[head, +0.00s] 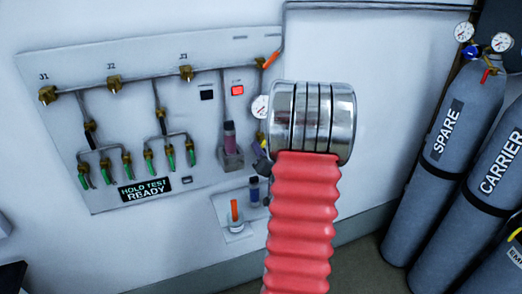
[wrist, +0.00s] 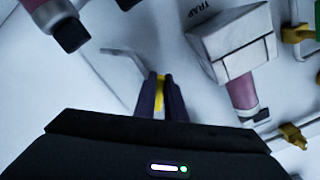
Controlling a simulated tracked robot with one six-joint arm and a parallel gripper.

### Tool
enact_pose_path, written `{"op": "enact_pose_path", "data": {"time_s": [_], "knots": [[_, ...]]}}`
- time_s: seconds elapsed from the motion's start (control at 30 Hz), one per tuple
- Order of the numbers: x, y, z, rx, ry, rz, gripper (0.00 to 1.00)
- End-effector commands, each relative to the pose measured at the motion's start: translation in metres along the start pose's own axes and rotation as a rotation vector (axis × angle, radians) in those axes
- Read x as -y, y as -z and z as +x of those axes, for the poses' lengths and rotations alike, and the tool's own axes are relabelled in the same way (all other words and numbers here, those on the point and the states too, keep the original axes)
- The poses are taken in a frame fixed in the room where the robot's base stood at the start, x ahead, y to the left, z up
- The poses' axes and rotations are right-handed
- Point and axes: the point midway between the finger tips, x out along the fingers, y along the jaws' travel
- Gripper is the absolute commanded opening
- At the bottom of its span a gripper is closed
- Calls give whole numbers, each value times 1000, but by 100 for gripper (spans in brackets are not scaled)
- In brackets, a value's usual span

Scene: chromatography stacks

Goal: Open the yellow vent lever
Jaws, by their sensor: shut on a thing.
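The yellow vent lever (wrist: 160,82) shows in the wrist view as a narrow yellow strip between two dark fingers. My gripper (wrist: 165,84) is shut on it, and the fingers cover most of the lever. In the head view, a small yellow piece (head: 261,137) shows just left of my chrome and red arm, below a gauge. My gripper (head: 263,165) is mostly hidden there behind the arm, with only a dark part showing. The lever's angle and its mount cannot be made out.
In the wrist view, a white block marked TRAP (wrist: 232,40) with a pink tube stands close on the right, with a brass fitting (wrist: 293,135) beyond. The head view shows the valve panel (head: 60,130), a lit red indicator (head: 237,90) and grey cylinders (head: 462,125) at right.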

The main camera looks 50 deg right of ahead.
Motion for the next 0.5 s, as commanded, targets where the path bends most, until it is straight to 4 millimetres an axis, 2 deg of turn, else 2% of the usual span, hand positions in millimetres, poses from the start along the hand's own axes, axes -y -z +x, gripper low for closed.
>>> {"op": "enact_pose_path", "data": {"time_s": [0.27,0.5], "knots": [[-4,-1,-2,-1,-9,-52,0],[-9,-2,-3,2,-10,-189,0]]}}
